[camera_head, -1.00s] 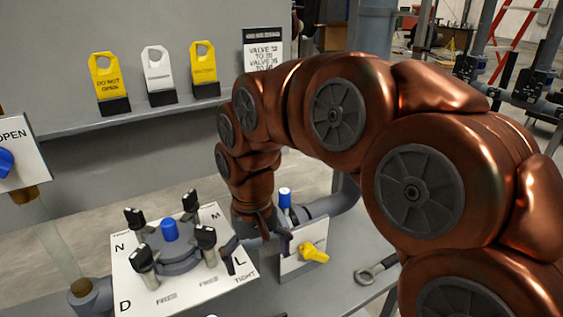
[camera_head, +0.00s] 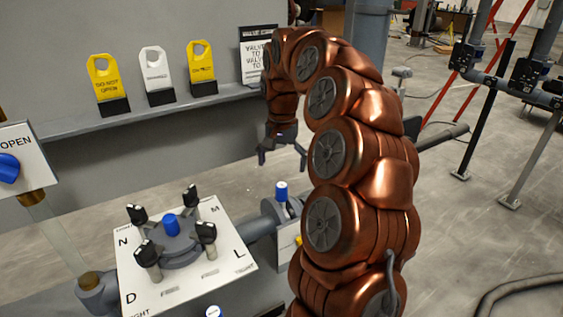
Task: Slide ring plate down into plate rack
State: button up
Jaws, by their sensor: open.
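I cannot make out a ring plate or a plate rack for certain in this view. My arm hides much of the bench's right part.
A grey shelf (camera_head: 75,127) holds two yellow tags (camera_head: 106,75) and a white tag (camera_head: 156,72) in black bases, beside a printed sign (camera_head: 254,68). A blue-capped valve (camera_head: 281,191) stands below my gripper.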

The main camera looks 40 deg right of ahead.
aim_at(280, 185)
jog(key=shift+f+b, duration=0.45)
jog(key=shift+f, duration=1.85)
jog(key=shift+f+b, duration=1.75)
jog(key=shift+f, duration=0.85)
grip_shut()
jog(key=shift+a, duration=0.15)
jog(key=shift+a+r+b, duration=0.1)
jog(key=shift+a+b, duration=0.1)
jog(key=shift+b, duration=0.15)
